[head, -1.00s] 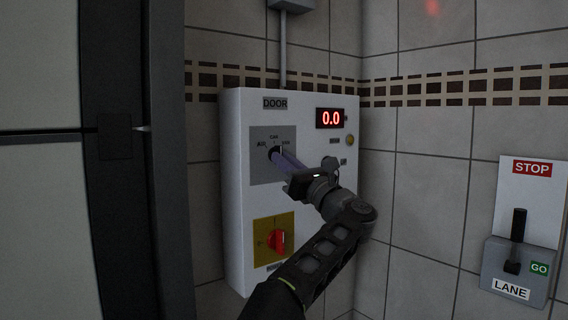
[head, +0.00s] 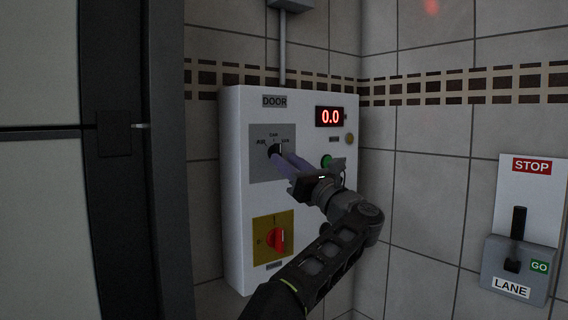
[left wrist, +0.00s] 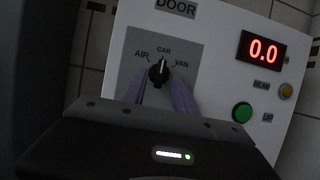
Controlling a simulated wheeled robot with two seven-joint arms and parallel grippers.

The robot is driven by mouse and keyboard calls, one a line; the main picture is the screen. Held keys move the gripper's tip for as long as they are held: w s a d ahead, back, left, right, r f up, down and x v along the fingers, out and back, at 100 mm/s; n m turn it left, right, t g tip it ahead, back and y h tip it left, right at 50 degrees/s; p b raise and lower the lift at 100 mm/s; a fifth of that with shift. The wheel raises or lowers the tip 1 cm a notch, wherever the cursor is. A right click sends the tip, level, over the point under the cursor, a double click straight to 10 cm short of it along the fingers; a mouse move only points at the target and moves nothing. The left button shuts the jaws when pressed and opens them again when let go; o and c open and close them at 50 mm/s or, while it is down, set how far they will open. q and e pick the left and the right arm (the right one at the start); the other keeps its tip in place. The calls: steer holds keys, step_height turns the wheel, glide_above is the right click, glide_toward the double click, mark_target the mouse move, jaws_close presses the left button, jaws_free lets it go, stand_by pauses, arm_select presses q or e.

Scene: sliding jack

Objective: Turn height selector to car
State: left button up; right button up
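The height selector is a black knob (left wrist: 159,73) on a grey plate (head: 258,172) marked AIR, CAR and VAN; it also shows in the head view (head: 274,151). In the left wrist view its pointer stands nearly upright, towards CAR. My left gripper (head: 286,160) is in front of the plate. In the left wrist view its purple fingers (left wrist: 160,90) stand apart, one to each side below the knob, with a gap between them and the knob. The fingers look open and empty. My right gripper is not in view.
The white DOOR panel (head: 240,235) also carries a red 0.0 display (head: 329,117), a green UP button (left wrist: 242,112), a yellow BEAM lamp (left wrist: 286,91) and a red rotary switch (head: 276,240). A LANE lever box (head: 517,262) is on the right wall.

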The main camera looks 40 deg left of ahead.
arm_select(q)
steer(key=b+v, duration=0.3)
steer(key=v, duration=0.3)
steer(key=shift+f, duration=0.1)
stand_by(0.4)
